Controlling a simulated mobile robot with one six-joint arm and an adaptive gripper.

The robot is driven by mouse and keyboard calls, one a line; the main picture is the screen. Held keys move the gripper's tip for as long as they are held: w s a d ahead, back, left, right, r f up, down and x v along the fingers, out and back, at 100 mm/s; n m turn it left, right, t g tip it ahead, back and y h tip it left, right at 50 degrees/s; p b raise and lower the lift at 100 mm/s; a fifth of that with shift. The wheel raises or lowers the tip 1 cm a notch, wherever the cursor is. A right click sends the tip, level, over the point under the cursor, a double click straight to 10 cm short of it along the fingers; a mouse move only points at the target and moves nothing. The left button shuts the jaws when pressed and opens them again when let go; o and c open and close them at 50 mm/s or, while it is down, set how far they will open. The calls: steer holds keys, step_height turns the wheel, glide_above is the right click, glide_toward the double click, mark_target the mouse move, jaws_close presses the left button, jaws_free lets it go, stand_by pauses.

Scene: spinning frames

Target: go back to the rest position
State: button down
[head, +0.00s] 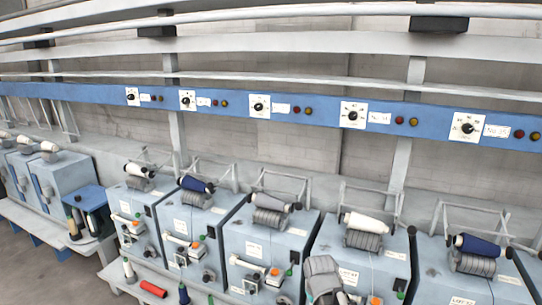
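A grey rounded form (323,278), which looks like part of my arm, rises from the bottom edge in front of the spinning units. My gripper's fingers do not show, so I cannot see whether it holds anything. Blue-grey spinning units (258,246) stand in a row, each with a grey roller and a bobbin on top. The bobbins include a dark blue one (197,184), a white one (364,222) and another dark blue one (478,245) at the right.
A red bobbin (153,289) lies on the pale ledge (118,280) at the lower left, near upright bobbins. A blue rail (225,104) with dials and lamps runs above the units. Grey floor (40,272) shows at the far lower left.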

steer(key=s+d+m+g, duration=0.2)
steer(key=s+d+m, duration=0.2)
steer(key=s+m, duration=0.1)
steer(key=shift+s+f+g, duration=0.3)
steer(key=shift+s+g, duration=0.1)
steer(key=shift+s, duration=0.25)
